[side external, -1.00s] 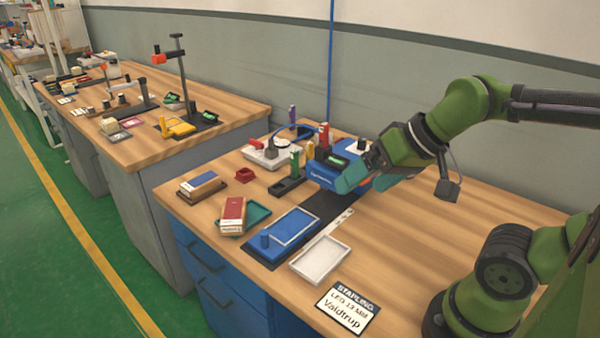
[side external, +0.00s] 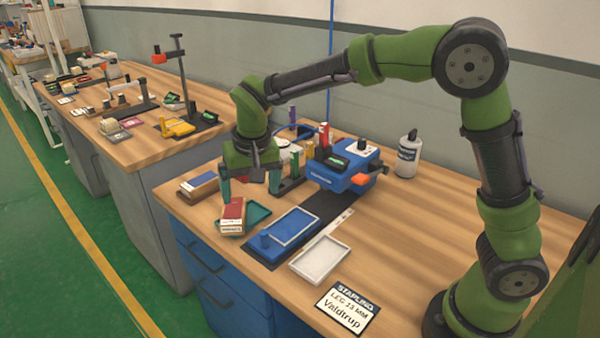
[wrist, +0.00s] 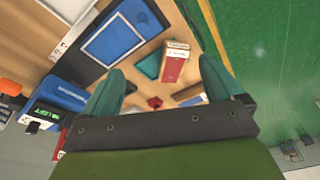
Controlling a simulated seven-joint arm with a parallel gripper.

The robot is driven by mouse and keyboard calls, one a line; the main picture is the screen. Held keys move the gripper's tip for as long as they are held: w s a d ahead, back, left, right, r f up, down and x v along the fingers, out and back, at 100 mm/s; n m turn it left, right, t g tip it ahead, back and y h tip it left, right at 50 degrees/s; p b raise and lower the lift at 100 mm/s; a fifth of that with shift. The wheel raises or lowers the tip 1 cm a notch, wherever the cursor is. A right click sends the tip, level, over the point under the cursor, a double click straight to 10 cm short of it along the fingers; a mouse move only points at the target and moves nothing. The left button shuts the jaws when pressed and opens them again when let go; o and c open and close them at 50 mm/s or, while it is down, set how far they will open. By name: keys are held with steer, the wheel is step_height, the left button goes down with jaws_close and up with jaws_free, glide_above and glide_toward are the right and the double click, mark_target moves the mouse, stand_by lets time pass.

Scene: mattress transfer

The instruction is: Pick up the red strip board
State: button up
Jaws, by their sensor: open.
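The red strip board (side external: 232,210), a small block with a red top and pale printed end, lies partly over a teal tray (side external: 259,213) near the table's front left. In the wrist view the board (wrist: 173,68) shows beyond my fingers, slightly right of centre, next to the teal tray (wrist: 148,65). My gripper (side external: 249,186) points down, open and empty, above and just behind the board in the side view. In the wrist view the teal fingers of my gripper (wrist: 161,72) stand wide apart. I see no contact with the board.
A blue-and-wood block (side external: 199,184) lies left of my gripper. A blue stapling machine (side external: 335,175) and a black holder with upright parts (side external: 288,186) stand to the right. A blue tray (side external: 290,228) and white tray (side external: 320,260) lie in front.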

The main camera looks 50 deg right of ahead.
mark_target(233, 210)
steer(key=w+a+m+h, duration=0.2)
steer(key=w+m+h, duration=0.15)
steer(key=w, duration=0.45)
steer(key=shift+m+t+y, duration=0.25)
steer(key=shift+t+y, duration=0.05)
steer(key=shift+y, duration=0.15)
steer(key=x, duration=1.1)
steer(key=shift+s+d+f, duration=0.1)
steer(key=shift+s+d, duration=0.05)
steer(key=shift+d, duration=0.05)
steer(key=shift+d+x, duration=0.15)
steer(key=shift+x, duration=1.2)
steer(key=shift+d+x, duration=0.1)
steer(key=shift+x, duration=1.3)
steer(key=shift+c, duration=0.2)
steer(key=c, duration=1.2)
